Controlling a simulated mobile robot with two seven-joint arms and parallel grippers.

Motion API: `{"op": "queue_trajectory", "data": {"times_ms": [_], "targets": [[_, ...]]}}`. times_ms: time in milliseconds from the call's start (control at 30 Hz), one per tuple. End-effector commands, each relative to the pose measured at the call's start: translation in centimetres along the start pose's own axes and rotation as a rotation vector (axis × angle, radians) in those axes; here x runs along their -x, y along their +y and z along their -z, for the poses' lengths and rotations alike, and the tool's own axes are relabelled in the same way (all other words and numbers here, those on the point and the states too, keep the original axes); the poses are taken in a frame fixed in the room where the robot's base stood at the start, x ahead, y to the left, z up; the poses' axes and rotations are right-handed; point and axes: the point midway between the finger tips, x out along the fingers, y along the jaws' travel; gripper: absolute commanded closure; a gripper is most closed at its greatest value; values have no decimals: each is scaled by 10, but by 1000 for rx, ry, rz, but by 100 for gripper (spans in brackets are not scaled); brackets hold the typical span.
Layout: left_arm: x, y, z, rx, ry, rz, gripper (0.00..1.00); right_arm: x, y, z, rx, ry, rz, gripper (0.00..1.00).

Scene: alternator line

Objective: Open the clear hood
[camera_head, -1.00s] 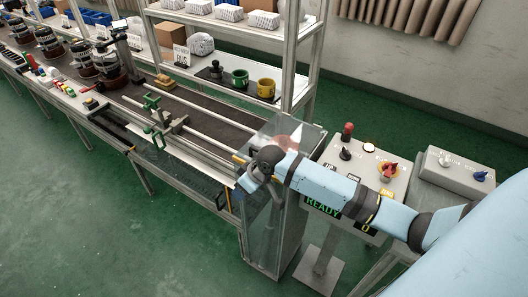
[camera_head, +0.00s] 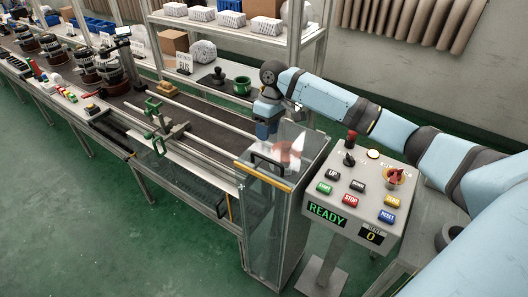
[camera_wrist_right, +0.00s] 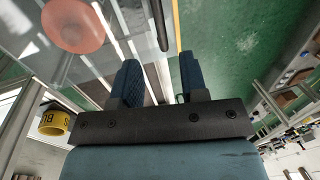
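The clear hood (camera_head: 262,222) is a box of transparent panes at the right end of the conveyor. It appears closed, with a yellow strip (camera_head: 265,177) along its upper front edge. A black bar handle (camera_head: 268,165) sits by that strip; a black bar, apparently this handle, shows in the right wrist view (camera_wrist_right: 160,24). My right gripper (camera_head: 264,134) is just above and behind the handle. In the wrist view its two blue-padded fingers (camera_wrist_right: 160,77) are apart with nothing between them, and the bar lies beyond their tips. A reddish round part (camera_head: 288,152) shows through the hood. My left gripper is not in view.
A control panel (camera_head: 352,190) with buttons and a green READY display stands right of the hood. Conveyor rails (camera_head: 205,120) run left, with a green-knobbed fixture (camera_head: 158,120) on them. A shelf unit (camera_head: 312,60) stands close behind my right arm. The green floor in front is clear.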

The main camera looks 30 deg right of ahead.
Motion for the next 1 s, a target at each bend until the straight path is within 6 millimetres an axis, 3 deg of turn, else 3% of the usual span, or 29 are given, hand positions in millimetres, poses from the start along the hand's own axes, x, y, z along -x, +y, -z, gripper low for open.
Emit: {"op": "queue_trajectory", "data": {"times_ms": [200, 400, 800, 1000], "targets": [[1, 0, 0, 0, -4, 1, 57, -46, -1, 0, -1, -1, 1, 60], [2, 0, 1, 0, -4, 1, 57, -70, 0, 0, 0, 1, 0, 60], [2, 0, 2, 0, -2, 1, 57, -79, 0, 0, 0, 2, -1, 60], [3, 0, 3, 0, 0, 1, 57, -79, 0, 0, 0, 2, -1, 100]]}}
